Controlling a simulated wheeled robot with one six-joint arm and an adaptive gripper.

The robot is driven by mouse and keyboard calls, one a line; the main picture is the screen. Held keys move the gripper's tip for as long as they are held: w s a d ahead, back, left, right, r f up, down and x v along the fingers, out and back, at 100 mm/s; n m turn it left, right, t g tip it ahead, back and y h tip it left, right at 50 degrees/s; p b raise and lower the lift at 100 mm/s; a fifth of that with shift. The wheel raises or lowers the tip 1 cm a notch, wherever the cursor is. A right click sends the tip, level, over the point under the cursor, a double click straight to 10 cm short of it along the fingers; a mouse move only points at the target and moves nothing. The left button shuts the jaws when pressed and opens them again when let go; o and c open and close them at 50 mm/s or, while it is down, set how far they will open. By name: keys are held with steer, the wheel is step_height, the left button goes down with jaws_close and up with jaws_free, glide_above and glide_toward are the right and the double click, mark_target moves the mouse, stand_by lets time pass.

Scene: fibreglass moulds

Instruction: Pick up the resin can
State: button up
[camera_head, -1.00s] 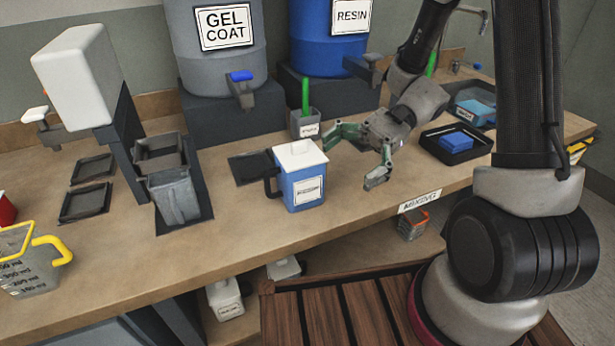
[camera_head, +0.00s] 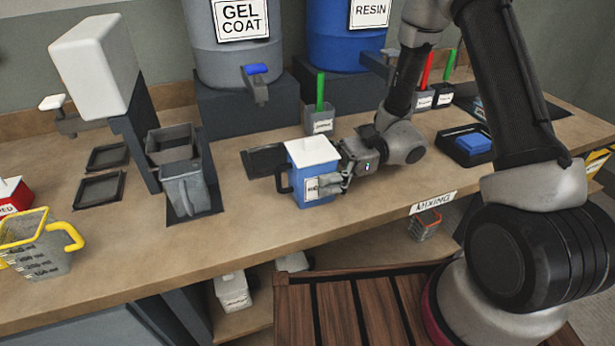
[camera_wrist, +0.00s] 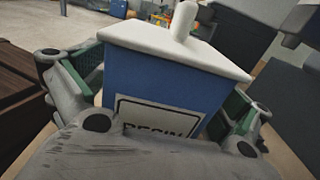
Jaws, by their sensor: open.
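The resin can (camera_head: 303,184) is a blue box-shaped can with a white lid, a dark handle on its left and a white label. It stands upright on the bench in the head view. My gripper (camera_head: 335,175) is at its right side, with a finger across the front near the label. In the wrist view the can (camera_wrist: 165,82) fills the middle, its label reading RESIN. My open gripper (camera_wrist: 160,100) has one green-padded finger on each side of it. Whether the pads touch the can, I cannot tell.
A dark flat tray (camera_head: 263,161) lies just left of the can. A grey pot with a green stick (camera_head: 318,122) stands behind it. The black tray with a blue block (camera_head: 465,146) is to the right. A yellow-rimmed jug (camera_head: 38,250) stands far left. The bench front is clear.

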steer(key=shift+a, duration=0.15)
steer(key=c, duration=1.9)
steer(key=shift+r, duration=0.1)
